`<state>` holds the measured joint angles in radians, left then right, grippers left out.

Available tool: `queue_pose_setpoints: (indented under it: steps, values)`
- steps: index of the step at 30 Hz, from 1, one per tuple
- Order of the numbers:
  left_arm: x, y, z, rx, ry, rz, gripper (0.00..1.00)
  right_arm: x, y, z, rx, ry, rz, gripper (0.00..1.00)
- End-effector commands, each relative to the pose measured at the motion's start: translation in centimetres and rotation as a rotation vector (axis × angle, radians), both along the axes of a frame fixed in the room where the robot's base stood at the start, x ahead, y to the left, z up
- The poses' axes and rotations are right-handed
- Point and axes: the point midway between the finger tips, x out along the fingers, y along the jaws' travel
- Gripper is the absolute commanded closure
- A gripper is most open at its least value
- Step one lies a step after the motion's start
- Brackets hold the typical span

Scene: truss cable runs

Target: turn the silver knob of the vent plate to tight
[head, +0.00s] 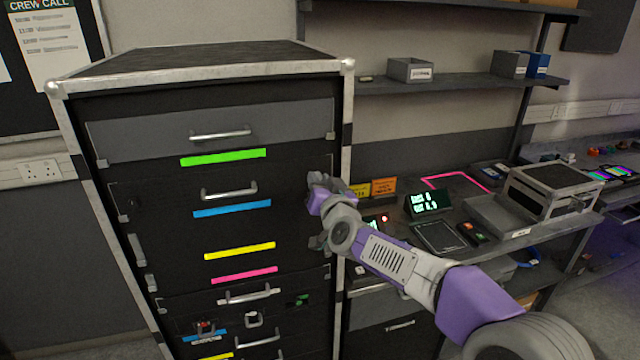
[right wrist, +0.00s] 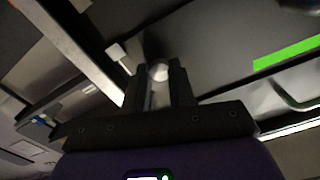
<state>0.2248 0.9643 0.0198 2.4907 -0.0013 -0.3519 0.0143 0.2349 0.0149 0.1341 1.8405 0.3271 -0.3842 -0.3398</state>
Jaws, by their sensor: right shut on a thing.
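The silver knob (right wrist: 158,70) shows in the right wrist view as a small pale round shape on a dark panel, between the tips of my right gripper (right wrist: 159,82). The two dark fingers are shut on it from both sides. In the head view my right gripper (head: 320,186) is at the right edge of the cabinet front, and it hides the knob there. I cannot make out the vent plate's outline or any marking of the knob's turn. My left gripper is in neither view.
The tall black cabinet (head: 200,62) has metal edges, several drawers with handles and coloured strips. A bench to the right holds a small display (head: 428,203), a grey tray (head: 500,215) and a metal-edged case (head: 555,188). Shelves (head: 455,84) hang above it.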

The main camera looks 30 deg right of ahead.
Motion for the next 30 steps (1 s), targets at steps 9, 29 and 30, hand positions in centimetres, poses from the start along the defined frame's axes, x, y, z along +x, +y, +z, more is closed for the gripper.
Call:
queue_pose_setpoints:
  steps: [9, 29, 30]
  values:
    - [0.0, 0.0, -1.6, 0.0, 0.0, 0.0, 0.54, 0.0, 0.0, -0.2, 0.218, -0.054, 0.001, 1.0]
    - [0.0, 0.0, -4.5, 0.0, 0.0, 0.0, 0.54, 0.0, 0.0, -0.2, 0.83, -0.2, 0.0, 1.0]
    - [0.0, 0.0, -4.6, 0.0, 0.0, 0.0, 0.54, 0.0, 0.0, -0.2, 0.866, -0.208, 0.001, 1.0]
